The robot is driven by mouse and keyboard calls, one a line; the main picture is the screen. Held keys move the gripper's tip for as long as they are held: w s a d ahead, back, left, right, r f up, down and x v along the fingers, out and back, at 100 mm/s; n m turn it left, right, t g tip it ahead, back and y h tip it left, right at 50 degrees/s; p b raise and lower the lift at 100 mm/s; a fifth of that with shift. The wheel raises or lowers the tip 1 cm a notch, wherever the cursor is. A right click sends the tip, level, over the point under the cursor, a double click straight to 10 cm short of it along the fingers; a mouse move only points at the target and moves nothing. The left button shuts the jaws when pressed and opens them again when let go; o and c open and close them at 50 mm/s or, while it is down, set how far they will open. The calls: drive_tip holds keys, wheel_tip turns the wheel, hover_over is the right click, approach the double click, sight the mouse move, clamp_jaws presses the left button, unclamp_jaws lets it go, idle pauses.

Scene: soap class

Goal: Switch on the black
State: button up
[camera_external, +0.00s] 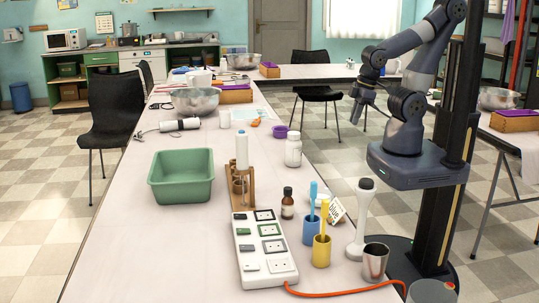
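A white power strip (263,278) lies on the near part of the table. It has several sockets in a row, with small coloured switches along its left side. A dark, seemingly black switch (242,217) is at the far end, beside a black-framed socket (264,215). A green switch (242,232) is just nearer. The switches are too small to tell on from off. My gripper (355,112) hangs high at the right, beyond the table's right edge and well away from the strip. Its fingers are too small to tell open from shut.
A wooden rack with a white bottle (242,152) stands just behind the strip. A brown bottle (287,203), blue cup (310,229), yellow cup (321,251), white stick blender (361,220) and metal cup (375,263) stand to its right. A green basin (181,197) is left. An orange cable (340,293) runs right.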

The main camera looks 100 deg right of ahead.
drive_tip(key=shift+t+h, duration=0.5)
drive_tip(key=shift+t, duration=0.2)
drive_tip(key=w+b, duration=0.1)
drive_tip(key=w, duration=0.2)
drive_tip(key=w+a+b, duration=0.1)
drive_tip(key=w, duration=0.3)
drive_tip(key=w+a+b, duration=0.1)
drive_tip(key=w, duration=0.2)
drive_tip(key=shift+w+a+f, duration=0.1)
drive_tip(key=shift+w+f, duration=0.15)
clamp_jaws()
drive_tip(key=w+a+f+t+b, duration=0.1)
drive_tip(key=w+a+t+b, duration=0.1)
drive_tip(key=w+a, duration=0.5)
drive_tip(key=w+a+f+t+y+b, duration=0.1)
drive_tip(key=w+a+b, duration=0.3)
drive_tip(key=w+a, duration=0.4)
drive_tip(key=w+a+f+t+b, duration=0.2)
drive_tip(key=w+a+t+b, duration=0.1)
drive_tip(key=w+a, duration=0.5)
drive_tip(key=shift+a+f+y, duration=0.15)
drive_tip(key=shift+a+y, duration=0.15)
drive_tip(key=shift+a, duration=0.9)
